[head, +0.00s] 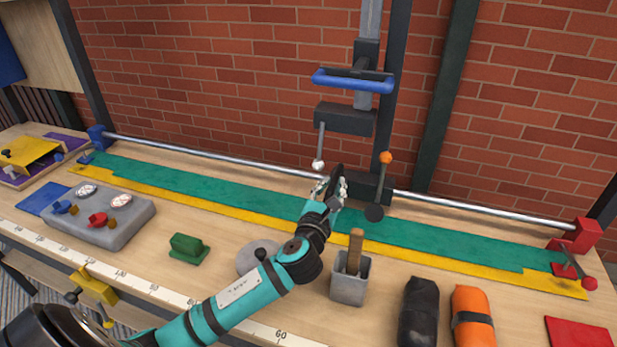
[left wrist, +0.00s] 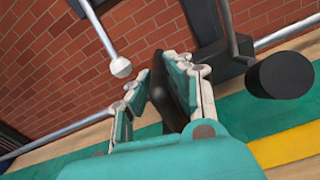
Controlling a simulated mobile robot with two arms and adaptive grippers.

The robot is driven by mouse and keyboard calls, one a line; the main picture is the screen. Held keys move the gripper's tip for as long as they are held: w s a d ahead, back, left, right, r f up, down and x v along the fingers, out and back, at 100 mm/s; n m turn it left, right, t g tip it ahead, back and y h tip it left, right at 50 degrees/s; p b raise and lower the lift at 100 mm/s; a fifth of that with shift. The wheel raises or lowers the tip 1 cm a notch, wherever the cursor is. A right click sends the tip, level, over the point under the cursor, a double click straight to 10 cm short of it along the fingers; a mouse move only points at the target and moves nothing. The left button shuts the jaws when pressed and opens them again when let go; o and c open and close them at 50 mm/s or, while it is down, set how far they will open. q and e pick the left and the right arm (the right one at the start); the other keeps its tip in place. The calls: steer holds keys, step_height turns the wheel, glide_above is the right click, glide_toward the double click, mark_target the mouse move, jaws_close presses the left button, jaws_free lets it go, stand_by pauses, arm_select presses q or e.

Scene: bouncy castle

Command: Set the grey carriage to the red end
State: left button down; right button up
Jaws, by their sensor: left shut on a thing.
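The dark grey carriage (head: 372,188) sits on a long metal rail (head: 230,155), right of the rail's middle. It also shows in the left wrist view (left wrist: 217,62). The red end block (head: 585,235) is at the rail's far right. A blue end block (head: 98,136) is at the far left. My left gripper (head: 330,187) is at the carriage's left side. Its fingers (left wrist: 165,95) are shut on a dark upright grip (left wrist: 166,92). Whether the grip joins the carriage is hidden. My right gripper is not in view.
A lever with a white ball (head: 318,165), an orange-knobbed lever (head: 385,158) and a black round knob (head: 374,213) are close to the gripper. A grey cup (head: 349,288) stands in front. A red-knobbed lever (head: 589,283) is near the red end. The rail between carriage and red block looks clear.

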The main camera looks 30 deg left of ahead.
arm_select(q)
steer(key=shift+d, duration=0.4)
steer(key=shift+f, duration=0.1)
steer(key=c, duration=1.2)
jaws_free()
steer(key=shift+a, duration=0.1)
steer(key=shift+c, duration=0.2)
steer(key=v, duration=1.2)
